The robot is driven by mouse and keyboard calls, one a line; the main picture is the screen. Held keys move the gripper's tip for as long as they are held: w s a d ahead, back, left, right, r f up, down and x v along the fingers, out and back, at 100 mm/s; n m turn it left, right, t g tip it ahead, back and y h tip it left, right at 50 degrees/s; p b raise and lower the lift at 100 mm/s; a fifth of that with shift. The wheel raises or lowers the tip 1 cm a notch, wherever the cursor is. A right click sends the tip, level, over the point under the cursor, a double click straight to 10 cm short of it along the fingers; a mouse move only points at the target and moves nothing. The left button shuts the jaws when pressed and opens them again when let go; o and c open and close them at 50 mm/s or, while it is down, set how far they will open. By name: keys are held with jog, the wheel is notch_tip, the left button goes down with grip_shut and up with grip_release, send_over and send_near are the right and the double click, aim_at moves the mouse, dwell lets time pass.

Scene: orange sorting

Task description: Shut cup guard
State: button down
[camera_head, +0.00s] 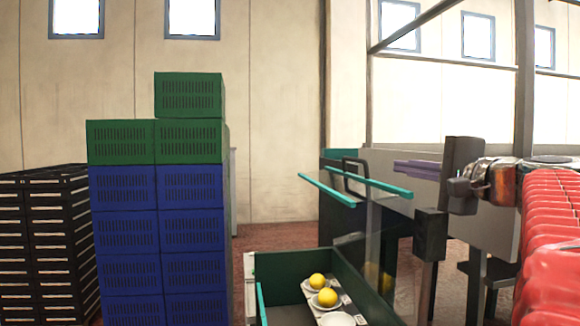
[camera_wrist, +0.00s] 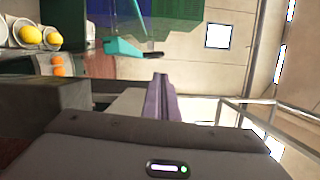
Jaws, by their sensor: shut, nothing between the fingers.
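The cup guard appears as a clear panel (camera_head: 374,235) with teal edge bars (camera_head: 376,181), standing raised above the far side of a green-walled trough. In the wrist view a teal bar (camera_wrist: 122,48) with a black handle (camera_wrist: 153,55) shows ahead of the fingers. My gripper (camera_head: 397,166) has purple fingers pressed together and empty, to the right of the teal bars in the head view. In the wrist view the fingertips (camera_wrist: 160,78) point toward the handle and look apart from it. How the guard is hinged is hidden.
Yellow fruit (camera_head: 327,297) sits in pale cups within the trough (camera_head: 345,270). Blue crates (camera_head: 125,235) with green crates (camera_head: 188,95) on top stand left, beside black crates (camera_head: 45,240). A grey metal frame (camera_head: 525,80) rises behind my arm.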

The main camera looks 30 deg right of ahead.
jog(key=w, duration=0.8)
jog(key=shift+w+d, duration=0.2)
jog(key=shift+w, duration=0.15)
jog(key=shift+r, duration=0.1)
